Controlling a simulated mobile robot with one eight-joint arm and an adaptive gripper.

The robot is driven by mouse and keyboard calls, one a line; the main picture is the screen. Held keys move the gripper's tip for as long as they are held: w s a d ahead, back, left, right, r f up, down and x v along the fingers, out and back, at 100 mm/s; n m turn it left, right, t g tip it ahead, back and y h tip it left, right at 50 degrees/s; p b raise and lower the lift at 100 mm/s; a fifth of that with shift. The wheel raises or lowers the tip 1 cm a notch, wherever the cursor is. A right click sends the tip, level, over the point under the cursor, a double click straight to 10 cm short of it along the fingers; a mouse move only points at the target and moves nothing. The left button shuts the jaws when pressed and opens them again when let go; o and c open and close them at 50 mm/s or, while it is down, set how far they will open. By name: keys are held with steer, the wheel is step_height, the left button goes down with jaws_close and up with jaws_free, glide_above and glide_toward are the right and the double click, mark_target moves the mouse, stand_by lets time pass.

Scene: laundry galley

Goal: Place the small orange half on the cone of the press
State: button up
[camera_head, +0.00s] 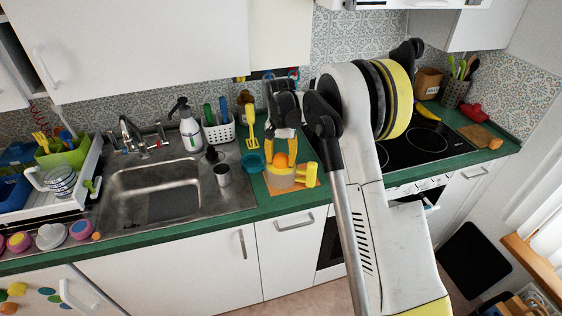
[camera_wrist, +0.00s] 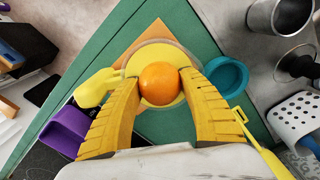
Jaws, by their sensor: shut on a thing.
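The small orange half (camera_wrist: 161,84) shows its round peel side in the wrist view, between my two yellow fingertips. My gripper (camera_head: 281,154) is shut on it and points down over the press in the head view. The orange half also shows there (camera_head: 281,160), just above the press bowl. The press (camera_head: 280,181) is a pale yellow bowl with a yellow handle at its right. In the wrist view the press (camera_wrist: 148,52) lies directly beneath the orange half, its handle to the left. The cone is hidden by the orange half, so I cannot tell whether they touch.
The press stands on an orange board (camera_head: 307,170) on the green counter. A teal bowl (camera_head: 252,163) is close to its left, and a metal cup (camera_head: 222,175) is farther left by the sink (camera_head: 155,190). A purple object (camera_wrist: 68,130) shows in the wrist view. The hob (camera_head: 425,147) is at right.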

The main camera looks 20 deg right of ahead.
steer(key=shift+r, duration=0.1)
steer(key=o, duration=1.2)
steer(key=shift+f, duration=0.2)
steer(key=shift+c, duration=0.2)
